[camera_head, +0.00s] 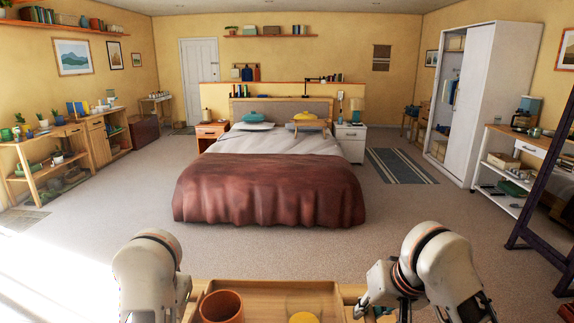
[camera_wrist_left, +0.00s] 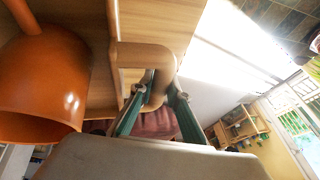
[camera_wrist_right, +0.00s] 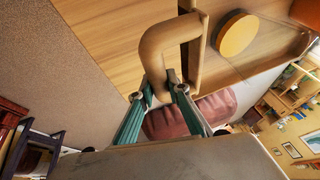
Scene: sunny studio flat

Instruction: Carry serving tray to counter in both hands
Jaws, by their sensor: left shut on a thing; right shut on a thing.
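The wooden serving tray (camera_head: 268,299) is at the bottom edge of the head view, partly cut off. It carries an orange mug (camera_head: 221,307) at left and a yellow round item (camera_head: 303,317) right of it. In the left wrist view, my left gripper (camera_wrist_left: 157,95) is shut on a looped wooden handle (camera_wrist_left: 150,55) beside the orange mug (camera_wrist_left: 40,85). In the right wrist view, my right gripper (camera_wrist_right: 163,92) is shut on the opposite handle (camera_wrist_right: 165,38), near the yellow item (camera_wrist_right: 236,35). The left fingers are hidden in the head view.
A bed (camera_head: 270,188) with a red-brown cover stands ahead, with open carpet before it. Wooden shelving (camera_head: 60,155) lines the left wall. A white wardrobe (camera_head: 478,105), white shelf unit (camera_head: 507,165) and dark leaning frame (camera_head: 545,190) stand at right.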

